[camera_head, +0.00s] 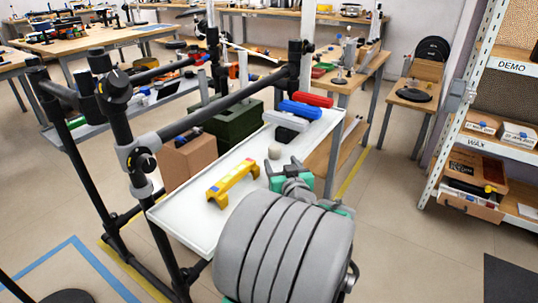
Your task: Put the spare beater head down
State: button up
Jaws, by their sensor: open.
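A small, pale beige rounded piece (274,152), which looks like the beater head, sits on the white tray table (200,228). It shows just beyond my gripper (284,166), at the upper left of the fingers. My gripper is open, with dark fingers spread and nothing seen between them. Whether a finger touches the piece cannot be told from this view. My large grey ribbed arm link hides the near right part of the tray.
A yellow bracket-like object (233,182) lies left of my gripper. Red (313,99), blue (300,110) and black (286,134) items lie at the tray's far end. A black tube frame (215,108) runs along the left. A shelf rack (480,120) stands at right.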

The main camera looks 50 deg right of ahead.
aim_at(276, 153)
jog(key=b+x, duration=0.1)
jog(key=x, duration=0.6)
jog(key=shift+s, duration=0.1)
jog(key=shift+r, duration=0.1)
grip_shut()
